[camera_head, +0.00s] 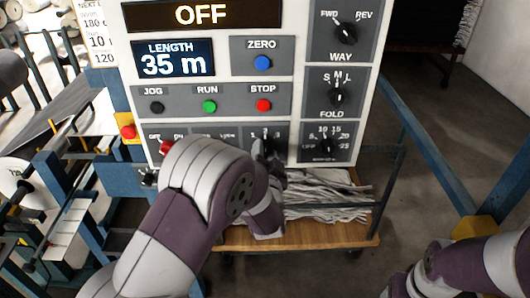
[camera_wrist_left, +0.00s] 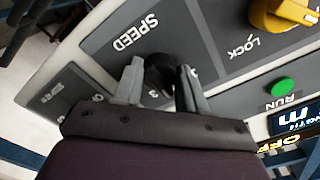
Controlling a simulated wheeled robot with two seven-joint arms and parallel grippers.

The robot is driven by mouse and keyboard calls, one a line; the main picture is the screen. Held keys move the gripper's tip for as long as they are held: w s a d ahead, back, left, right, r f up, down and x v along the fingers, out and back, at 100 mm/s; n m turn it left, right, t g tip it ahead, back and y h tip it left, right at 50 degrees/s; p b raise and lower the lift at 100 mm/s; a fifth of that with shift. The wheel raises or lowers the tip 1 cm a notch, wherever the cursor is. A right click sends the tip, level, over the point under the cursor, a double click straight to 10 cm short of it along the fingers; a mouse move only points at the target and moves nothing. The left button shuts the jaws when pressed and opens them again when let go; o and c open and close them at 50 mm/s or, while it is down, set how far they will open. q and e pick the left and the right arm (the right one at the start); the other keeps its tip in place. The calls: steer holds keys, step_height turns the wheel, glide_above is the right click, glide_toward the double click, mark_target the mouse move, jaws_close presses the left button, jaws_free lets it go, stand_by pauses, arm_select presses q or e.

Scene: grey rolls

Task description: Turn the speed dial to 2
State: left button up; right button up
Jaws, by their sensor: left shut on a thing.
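The speed dial is a black knob on the lower row of the white control panel (camera_head: 300,40). In the head view its scale numbers show just above my left gripper (camera_head: 268,152), which covers most of the knob. In the left wrist view the dial (camera_wrist_left: 160,72) sits between the two fingers of my left gripper (camera_wrist_left: 160,82), beside the upside-down SPEED label. The fingers are shut on it. A 3 shows near the knob; I cannot tell which number its pointer faces. My right arm shows at the lower right of the head view, its gripper out of frame.
The FOLD dial (camera_head: 338,93) and the dial below it (camera_head: 326,144) are close on the right. Blue, green RUN (camera_head: 209,106) and red STOP (camera_head: 263,105) buttons are above. A yellow lock knob (camera_wrist_left: 285,14) is beside the dial. The display (camera_head: 200,14) reads OFF.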

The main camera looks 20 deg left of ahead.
stand_by(0.4)
arm_select(q)
steer(key=o, duration=1)
steer(key=shift+o, duration=0.2)
steer(key=shift+s+d, duration=0.1)
steer(key=shift+s, duration=0.05)
steer(key=b+v, duration=0.2)
steer(key=v, duration=1)
steer(key=shift+s+b, duration=0.25)
steer(key=shift+b, duration=0.15)
